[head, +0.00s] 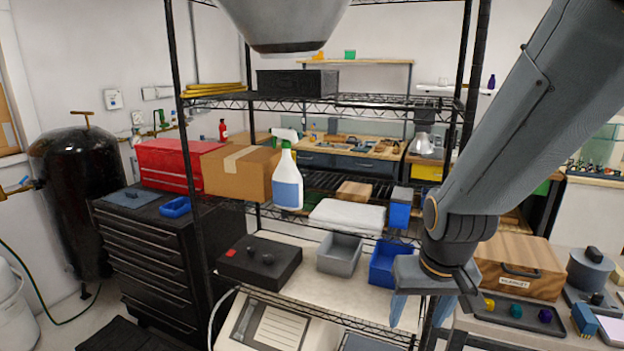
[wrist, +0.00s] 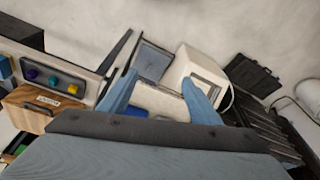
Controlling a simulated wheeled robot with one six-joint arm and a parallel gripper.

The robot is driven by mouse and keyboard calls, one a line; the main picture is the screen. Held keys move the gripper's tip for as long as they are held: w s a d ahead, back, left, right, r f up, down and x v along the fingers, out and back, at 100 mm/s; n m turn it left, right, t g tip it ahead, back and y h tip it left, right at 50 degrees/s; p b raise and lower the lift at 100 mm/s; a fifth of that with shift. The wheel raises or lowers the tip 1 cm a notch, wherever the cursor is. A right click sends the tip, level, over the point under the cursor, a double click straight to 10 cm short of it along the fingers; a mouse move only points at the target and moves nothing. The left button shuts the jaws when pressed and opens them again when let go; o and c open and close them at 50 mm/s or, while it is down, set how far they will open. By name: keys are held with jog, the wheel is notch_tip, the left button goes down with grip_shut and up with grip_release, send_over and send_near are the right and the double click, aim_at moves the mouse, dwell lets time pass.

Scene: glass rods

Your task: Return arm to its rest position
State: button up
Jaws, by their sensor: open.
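My arm (head: 540,120) reaches down from the upper right in the head view. My gripper (head: 418,308) hangs at its end, fingers pointing down, in front of the wire shelving at the lower right. In the wrist view my gripper (wrist: 160,92) shows two blue fingers spread apart with nothing between them. Beyond the fingers lie the pale shelf surface and a boxy white device (wrist: 198,72). No object is held.
The wire rack holds a grey bin (head: 340,253), a blue bin (head: 383,264) behind my gripper, a spray bottle (head: 287,180) and a cardboard box (head: 238,170). A wooden case (head: 520,267) and a tray of coloured knobs (head: 500,312) stand close right of my gripper.

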notch_tip(320, 180, down, 11)
jog(key=g+b, duration=0.1)
jog(key=b, duration=0.8)
jog(key=shift+s+a+f+n, duration=0.15)
jog(key=shift+s+n, duration=0.15)
jog(key=shift+s, duration=0.05)
